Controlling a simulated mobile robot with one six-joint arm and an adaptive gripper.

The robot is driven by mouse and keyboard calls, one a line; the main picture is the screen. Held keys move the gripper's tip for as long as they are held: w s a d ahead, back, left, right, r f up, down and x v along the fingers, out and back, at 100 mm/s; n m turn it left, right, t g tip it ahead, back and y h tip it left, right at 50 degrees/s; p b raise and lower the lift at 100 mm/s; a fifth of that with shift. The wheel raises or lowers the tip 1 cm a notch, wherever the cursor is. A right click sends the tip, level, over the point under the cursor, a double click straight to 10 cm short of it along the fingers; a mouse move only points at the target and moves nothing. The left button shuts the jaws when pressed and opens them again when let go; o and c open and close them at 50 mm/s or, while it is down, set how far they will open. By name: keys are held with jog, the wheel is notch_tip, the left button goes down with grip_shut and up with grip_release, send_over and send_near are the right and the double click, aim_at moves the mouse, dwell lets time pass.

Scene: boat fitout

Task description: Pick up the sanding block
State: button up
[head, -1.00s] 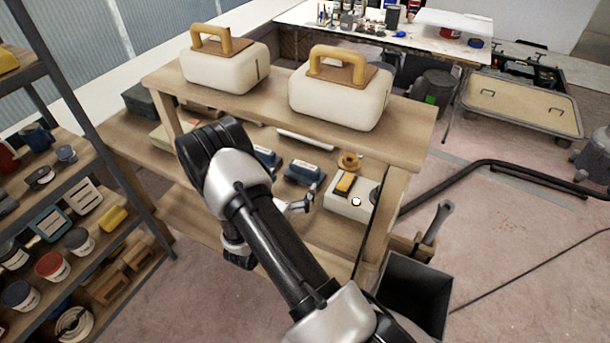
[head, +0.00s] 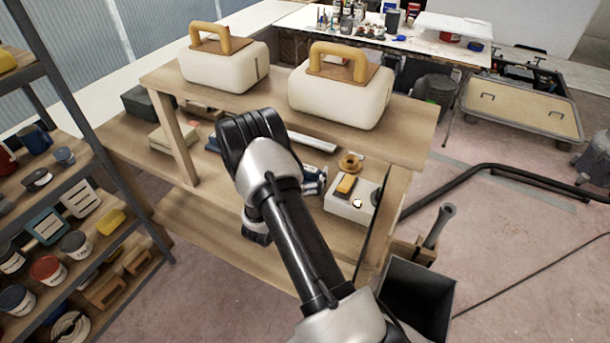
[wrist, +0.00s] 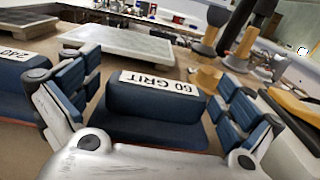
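A dark blue sanding block (wrist: 158,108) labelled "60 GRIT" lies on the wooden shelf, in the middle of the wrist view. My gripper (wrist: 158,88) is open, with one blue-padded finger at each end of this block. I cannot tell whether either finger touches it. A second blue block (wrist: 20,88) labelled "240" sits to the left, just outside the left finger. In the head view, my arm hides most of the gripper and the blocks; a bit of blue and white (head: 315,178) shows right of my wrist.
A white box (head: 347,208) with a yellow-topped block on it stands close right of the gripper. A flat light slab (wrist: 118,42) lies behind the 60 grit block. Ochre pieces (wrist: 206,72) stand behind right. The upper shelf (head: 270,106) with two cream cases overhangs.

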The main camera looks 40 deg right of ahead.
jog(key=c, duration=1)
